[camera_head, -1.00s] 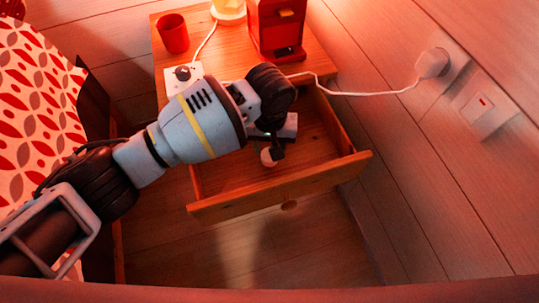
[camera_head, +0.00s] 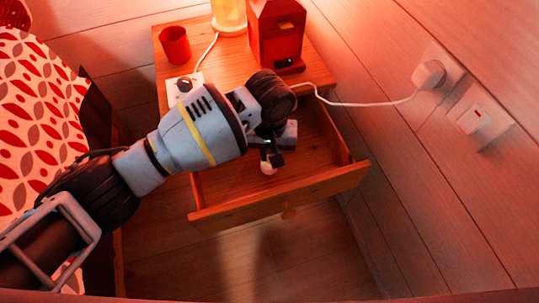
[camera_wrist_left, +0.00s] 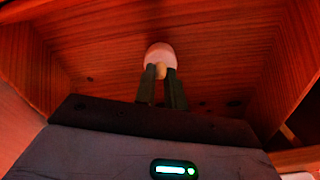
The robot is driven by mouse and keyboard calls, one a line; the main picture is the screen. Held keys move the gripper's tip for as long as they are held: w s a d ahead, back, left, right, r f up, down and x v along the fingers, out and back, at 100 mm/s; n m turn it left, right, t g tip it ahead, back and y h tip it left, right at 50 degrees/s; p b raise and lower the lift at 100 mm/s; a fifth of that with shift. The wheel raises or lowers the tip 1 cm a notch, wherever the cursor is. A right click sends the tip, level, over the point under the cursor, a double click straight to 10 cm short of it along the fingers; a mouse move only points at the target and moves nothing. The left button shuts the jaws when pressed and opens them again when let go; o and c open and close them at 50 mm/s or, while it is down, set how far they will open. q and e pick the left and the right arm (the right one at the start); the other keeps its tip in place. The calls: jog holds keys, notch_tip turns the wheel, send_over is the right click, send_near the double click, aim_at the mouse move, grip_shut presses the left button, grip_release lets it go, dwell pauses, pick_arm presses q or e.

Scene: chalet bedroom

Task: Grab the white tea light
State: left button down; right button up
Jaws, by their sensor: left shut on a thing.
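The white tea light (camera_head: 268,168) shows at the tip of my left gripper (camera_head: 270,160), inside the open drawer (camera_head: 225,183) of the wooden nightstand. In the left wrist view the tea light (camera_wrist_left: 160,54) is round and pale pinkish under the red light. The two dark fingers of my left gripper (camera_wrist_left: 161,75) are shut on its near edge. The drawer floor lies behind it; I cannot tell whether the tea light still touches it. My right gripper is not in view.
A white cable (camera_head: 365,103) runs to the wall plug (camera_head: 428,75). A bed (camera_head: 35,110) is at left.

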pick_arm(q)
notch_tip(320, 180, up, 8)
jog(key=p, duration=0.3)
jog(key=shift+r, duration=0.5)
